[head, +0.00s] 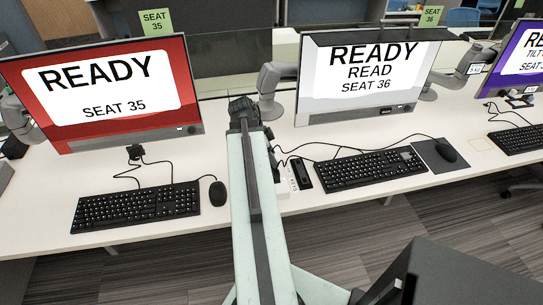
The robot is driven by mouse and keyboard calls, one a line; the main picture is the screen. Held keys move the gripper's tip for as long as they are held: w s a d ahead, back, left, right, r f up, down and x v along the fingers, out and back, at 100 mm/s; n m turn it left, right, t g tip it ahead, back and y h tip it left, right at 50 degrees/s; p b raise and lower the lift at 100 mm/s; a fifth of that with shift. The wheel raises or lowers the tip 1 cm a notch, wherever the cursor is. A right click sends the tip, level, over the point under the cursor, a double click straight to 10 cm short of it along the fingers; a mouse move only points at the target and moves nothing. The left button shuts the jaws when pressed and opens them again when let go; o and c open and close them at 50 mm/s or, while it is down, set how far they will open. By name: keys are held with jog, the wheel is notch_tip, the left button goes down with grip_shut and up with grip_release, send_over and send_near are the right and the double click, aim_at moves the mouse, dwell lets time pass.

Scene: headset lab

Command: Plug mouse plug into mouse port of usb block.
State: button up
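My pale arm (252,200) rises through the middle of the head view to a dark joint (243,112). A dark part of it shows at the arm's right edge, and my gripper is mostly hidden behind the arm, so I cannot tell if it is open or shut. At seat 36, a black mouse (446,152) lies on a dark mat, and its cable runs left behind the keyboard towards my arm. The mouse plug and the usb block there cannot be made out. At seat 35, a small black block (135,152) below the red screen has cables running to it.
A white labelled item (285,181) and a black slab (300,173) lie just right of my arm. Keyboards stand at seat 35 (137,206) and seat 36 (368,168). Another mouse (217,193) is left of my arm. Monitors on stands line the white desk (40,215).

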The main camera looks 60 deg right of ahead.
jog(key=p+v, duration=0.7)
jog(key=shift+r, duration=0.35)
jog(key=shift+w+a, duration=0.1)
jog(key=shift+w, duration=0.05)
